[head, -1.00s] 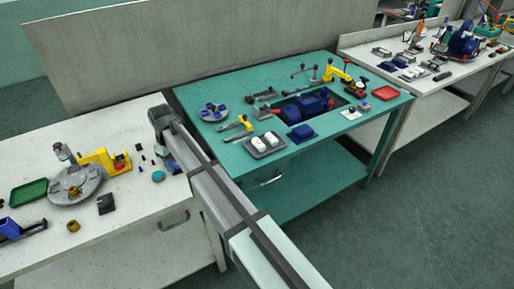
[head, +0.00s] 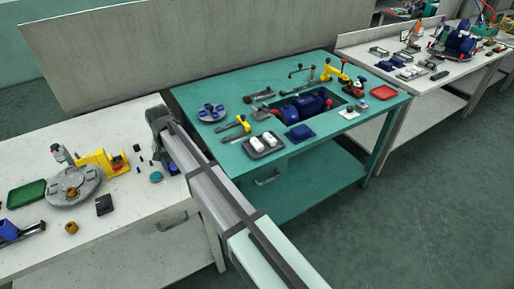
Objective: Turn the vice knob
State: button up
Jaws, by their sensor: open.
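My gripper (head: 171,165) is at the far end of my grey arm, low over the right part of the white bench. It is small and partly hidden by the arm, and I see nothing held in it. A blue vice-like tool (head: 12,231) with a dark bar lies at the bench's left edge, cut off by the picture, well to the left of my gripper. A yellow bracket (head: 97,160) with a red end stands behind a round grey plate (head: 77,188), also left of my gripper. I cannot make out for certain which part is the vice knob.
The white bench (head: 150,212) also holds a green tray (head: 26,193), a black block (head: 104,205) and small loose parts. The teal table (head: 225,160) carries a blue pump, yellow clamps and a grey tray (head: 252,152). A grey panel rises behind.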

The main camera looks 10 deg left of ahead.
aim_at(173, 164)
jog(key=shift+m, duration=0.5)
notch_tip(173, 164, up, 14)
jog(key=d+n, duration=0.1)
jog(key=n, duration=0.2)
jog(key=w+d+f, duration=0.3)
jog(key=d, duration=0.5)
jog(key=w+d+f+m+h, duration=0.1)
jog(key=w+d+f, duration=0.3)
jog(key=d, duration=0.5)
jog(key=w+d+f+m+h, duration=0.1)
jog(key=w+d+f, duration=0.2)
jog(key=d, duration=0.5)
jog(key=shift+w+d+f+g, duration=0.25)
jog(key=shift+g, duration=0.05)
jog(key=shift+w+d, duration=0.45)
jog(key=shift+d, duration=0.3)
